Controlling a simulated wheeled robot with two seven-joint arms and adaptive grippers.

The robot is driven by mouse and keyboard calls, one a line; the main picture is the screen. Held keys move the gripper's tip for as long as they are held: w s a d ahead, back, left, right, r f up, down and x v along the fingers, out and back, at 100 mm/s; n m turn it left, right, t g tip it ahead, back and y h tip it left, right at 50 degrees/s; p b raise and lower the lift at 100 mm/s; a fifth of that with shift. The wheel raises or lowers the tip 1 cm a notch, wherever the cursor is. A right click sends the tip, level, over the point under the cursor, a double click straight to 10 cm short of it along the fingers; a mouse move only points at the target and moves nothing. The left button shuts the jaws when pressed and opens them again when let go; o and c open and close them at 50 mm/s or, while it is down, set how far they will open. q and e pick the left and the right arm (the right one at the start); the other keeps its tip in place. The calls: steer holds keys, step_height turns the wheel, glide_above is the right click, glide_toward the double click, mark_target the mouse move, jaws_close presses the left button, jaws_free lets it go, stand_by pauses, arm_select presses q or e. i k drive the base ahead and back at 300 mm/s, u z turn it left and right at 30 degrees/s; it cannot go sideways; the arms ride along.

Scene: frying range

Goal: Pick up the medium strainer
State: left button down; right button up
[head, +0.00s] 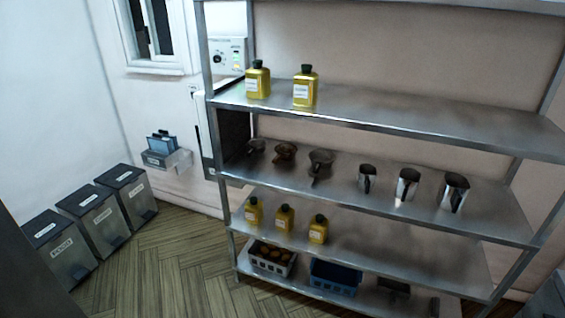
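Three dark strainer-like items with handles stand in a row on the left half of the second shelf (340,200) in the head view. The left one (256,147) looks smallest, the middle one (285,151) is brownish and in between, and the right one (321,160) looks largest. By size and place, the middle one appears to be the medium strainer. It stands apart from both neighbours, and nothing covers it. Neither of my grippers is in view.
Three metal jugs (407,185) stand right of the strainers. Yellow bottles stand on the top shelf (400,123) and the third shelf (400,250). A brown-filled crate (271,259) and blue crate (335,278) sit lowest. Bins (91,213) line the left wall. The wooden floor (165,260) is clear.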

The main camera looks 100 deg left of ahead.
mark_target(286, 152)
steer(key=u, duration=3.45)
steer(key=i, duration=0.75)
steer(key=z, duration=0.3)
